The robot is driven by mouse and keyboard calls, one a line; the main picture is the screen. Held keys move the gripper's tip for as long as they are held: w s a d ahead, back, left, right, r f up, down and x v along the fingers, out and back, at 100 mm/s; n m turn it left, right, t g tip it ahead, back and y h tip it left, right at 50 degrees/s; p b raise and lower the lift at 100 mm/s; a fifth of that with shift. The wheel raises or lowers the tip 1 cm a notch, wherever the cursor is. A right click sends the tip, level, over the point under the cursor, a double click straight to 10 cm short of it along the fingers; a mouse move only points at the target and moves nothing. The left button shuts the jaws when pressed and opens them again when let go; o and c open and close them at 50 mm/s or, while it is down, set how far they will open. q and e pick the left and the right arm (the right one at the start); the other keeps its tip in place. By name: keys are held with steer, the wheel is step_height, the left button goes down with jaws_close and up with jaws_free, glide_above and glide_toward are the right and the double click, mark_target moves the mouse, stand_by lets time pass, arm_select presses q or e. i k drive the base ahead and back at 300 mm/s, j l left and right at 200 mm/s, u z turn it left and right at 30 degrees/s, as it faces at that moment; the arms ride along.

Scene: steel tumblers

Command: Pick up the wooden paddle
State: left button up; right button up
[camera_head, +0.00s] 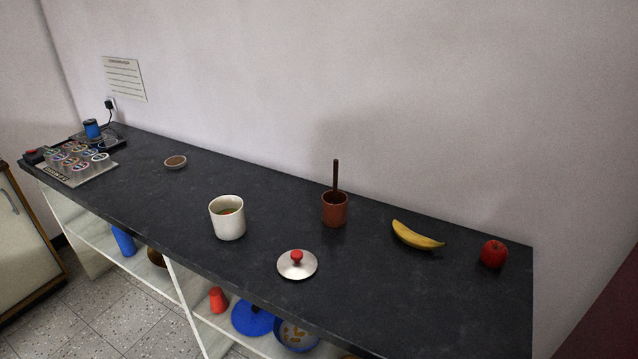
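The wooden paddle (336,175) is dark brown. It stands almost upright in a reddish-brown cup (334,212) on the dark counter, right of centre. Only its upper handle shows; its lower end is hidden inside the cup. Neither of my grippers is in the head view, and nothing touches the paddle except the cup.
On the dark counter (300,325), a white pot (227,219) and a lid with a red knob (297,265) are left of the cup. A banana (417,236) and a red apple (493,254) are right. A small bowl (175,162) stands farther left. Bare counter surrounds the cup.

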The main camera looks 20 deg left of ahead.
mark_target(336, 161)
steer(key=i+j, duration=0.1)
steer(key=j, duration=0.5)
steer(key=i+j, duration=0.1)
steer(key=j, duration=0.5)
steer(key=i+j, duration=0.1)
steer(key=j, duration=0.45)
steer(key=i+j, duration=0.1)
steer(key=j, duration=0.5)
steer(key=i+j, duration=0.15)
steer(key=j, duration=0.45)
steer(key=z, duration=0.05)
